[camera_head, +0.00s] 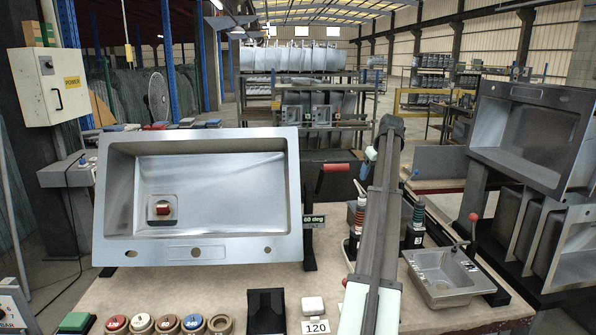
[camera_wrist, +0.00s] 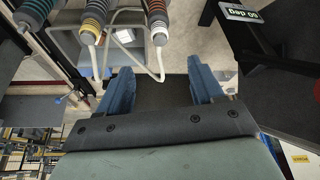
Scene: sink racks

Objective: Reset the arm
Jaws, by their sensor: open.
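My arm (camera_head: 378,220) reaches from the bottom edge up and away over the workbench, right of the large sink, in the head view. Its far end is a dark rounded link near the top, and I cannot make out the fingers there. In the wrist view my gripper (camera_wrist: 161,85) shows two blue fingers spread wide apart. It is open, with nothing between the fingers. Just beyond the fingertips are a thin pale bent tube and several ringed handles (camera_wrist: 155,15).
A large steel sink (camera_head: 220,190) stands tilted on the workbench (camera_head: 200,290) at left. A small sink (camera_head: 445,277) is to the right of my arm. Ringed tools (camera_head: 418,218) stand close beside my arm. Round labelled pucks (camera_head: 168,324) line the front. A sink rack (camera_head: 545,140) is at right.

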